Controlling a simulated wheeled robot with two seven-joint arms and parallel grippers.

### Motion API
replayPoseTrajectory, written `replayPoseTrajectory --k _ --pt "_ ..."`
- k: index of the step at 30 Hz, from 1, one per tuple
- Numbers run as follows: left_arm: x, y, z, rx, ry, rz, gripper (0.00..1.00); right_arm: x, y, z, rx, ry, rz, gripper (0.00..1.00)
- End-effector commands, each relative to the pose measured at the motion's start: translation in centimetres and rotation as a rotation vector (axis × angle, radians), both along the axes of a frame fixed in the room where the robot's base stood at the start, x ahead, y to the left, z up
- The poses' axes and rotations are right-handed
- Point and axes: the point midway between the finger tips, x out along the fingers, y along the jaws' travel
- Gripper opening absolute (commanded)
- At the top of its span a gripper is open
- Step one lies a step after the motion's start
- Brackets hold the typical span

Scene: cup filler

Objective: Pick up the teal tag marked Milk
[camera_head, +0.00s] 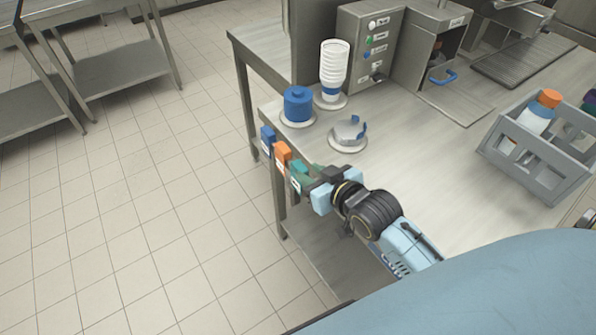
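The teal tag (298,179) hangs at the left edge of the steel counter, last in a row behind an orange tag (282,154) and a blue tag (268,139). It has a small white label, too small to read. My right gripper (318,183) is right at the teal tag, reaching in from the lower right. Its fingers overlap the tag's right side, so I cannot tell whether they are closed on it. My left gripper is not in view.
On the counter (420,165) stand a blue lidded container (298,104), a stack of white cups (334,66) and a grey lid-like item (348,132) on round bases. A grey crate (535,150) with bottles stands at the right. A control box (368,50) stands behind. Open floor lies left.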

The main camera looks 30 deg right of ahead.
Motion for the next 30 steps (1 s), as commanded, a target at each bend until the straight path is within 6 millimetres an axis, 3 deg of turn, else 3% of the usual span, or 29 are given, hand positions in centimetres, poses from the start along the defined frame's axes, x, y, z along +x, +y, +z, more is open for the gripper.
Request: replayPoseTrajectory --k 5,14,19,27,30 --pt "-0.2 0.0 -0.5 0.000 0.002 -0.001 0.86 2.0 0.3 -0.9 0.001 0.000 0.000 0.29" --pt "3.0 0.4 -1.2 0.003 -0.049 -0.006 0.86 4.7 0.5 -2.6 0.000 0.000 0.000 0.29" --pt "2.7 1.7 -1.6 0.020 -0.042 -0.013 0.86 6.5 0.8 -3.3 0.000 0.000 0.000 0.29" --pt "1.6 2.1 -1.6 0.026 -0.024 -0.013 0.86 6.9 0.8 -3.4 0.000 0.001 0.000 0.29" --pt "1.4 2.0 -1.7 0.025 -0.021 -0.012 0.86 6.8 0.8 -3.4 0.000 0.001 0.000 0.19"
